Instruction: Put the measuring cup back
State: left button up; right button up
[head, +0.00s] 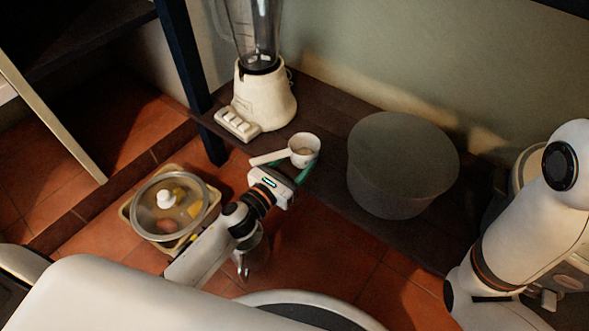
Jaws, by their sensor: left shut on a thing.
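The measuring cup (304,149) is small and whitish, with a pale handle pointing left. It shows at the front edge of the dark wooden shelf (325,188), just right of the blender. My left gripper (289,172) reaches up to it from below and is shut on the cup, with its greenish fingers partly hidden by the cup. I cannot tell whether the cup touches the shelf. My right arm is at the right side, and its gripper is not clearly visible.
A cream blender (264,98) stands left of the cup, and a large translucent bowl (398,170) stands right of it. A glass-lidded pot (170,207) with food sits low at the left. A dark post (188,75) rises beside the blender.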

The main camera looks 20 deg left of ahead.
pick_arm(q)
jog(key=shift+f, duration=0.2)
jog(key=shift+f, duration=0.2)
jog(key=o, duration=1.1)
jog(key=shift+r, duration=0.15)
jog(key=shift+s, duration=0.2)
jog(key=b+v, duration=0.2)
jog(key=v, duration=0.9)
jog(key=shift+s+a, duration=0.15)
jog(key=shift+s, duration=0.15)
jog(key=shift+r, duration=0.1)
